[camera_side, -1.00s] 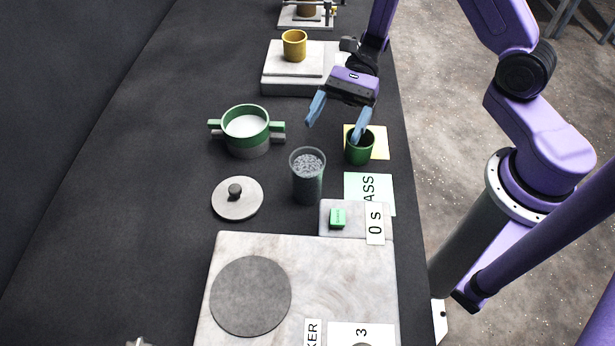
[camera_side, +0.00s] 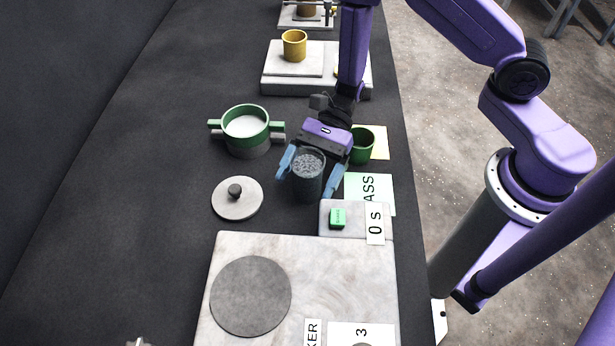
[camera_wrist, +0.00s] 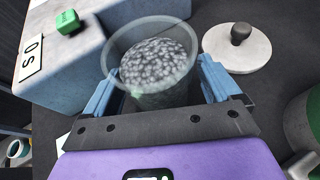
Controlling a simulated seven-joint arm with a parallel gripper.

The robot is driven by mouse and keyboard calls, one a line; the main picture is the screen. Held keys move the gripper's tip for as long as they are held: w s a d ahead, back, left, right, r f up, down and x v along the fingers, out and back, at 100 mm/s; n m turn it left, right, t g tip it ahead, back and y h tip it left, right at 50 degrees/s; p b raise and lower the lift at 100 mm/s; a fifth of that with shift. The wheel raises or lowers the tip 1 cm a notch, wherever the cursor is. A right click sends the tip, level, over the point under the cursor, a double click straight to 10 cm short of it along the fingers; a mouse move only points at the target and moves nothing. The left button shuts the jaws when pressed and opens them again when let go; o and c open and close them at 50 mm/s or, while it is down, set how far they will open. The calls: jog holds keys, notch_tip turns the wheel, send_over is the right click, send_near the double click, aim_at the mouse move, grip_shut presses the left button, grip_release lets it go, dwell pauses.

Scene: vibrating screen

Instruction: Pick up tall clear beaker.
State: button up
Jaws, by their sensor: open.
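The tall clear beaker (camera_side: 308,182) stands upright on the dark table, filled with grey granules. Its round rim and the granules also show in the wrist view (camera_wrist: 155,62). My gripper (camera_side: 306,184) is open, with one blue finger on each side of the beaker. In the wrist view the fingers (camera_wrist: 160,88) flank the beaker, and the far finger tips are partly hidden behind it. I cannot tell whether either finger touches the glass.
A round grey lid with a knob (camera_side: 237,199) lies left of the beaker. A green-handled pot (camera_side: 247,141) stands behind it. A green cup (camera_side: 362,146) is close at the right. A box with a green button (camera_side: 338,218) and a large pale platform (camera_side: 330,270) are in front.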

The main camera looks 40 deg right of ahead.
jog(key=shift+a, duration=0.15)
jog(key=c, duration=1.2)
jog(key=shift+o, duration=0.2)
jog(key=shift+r, duration=0.1)
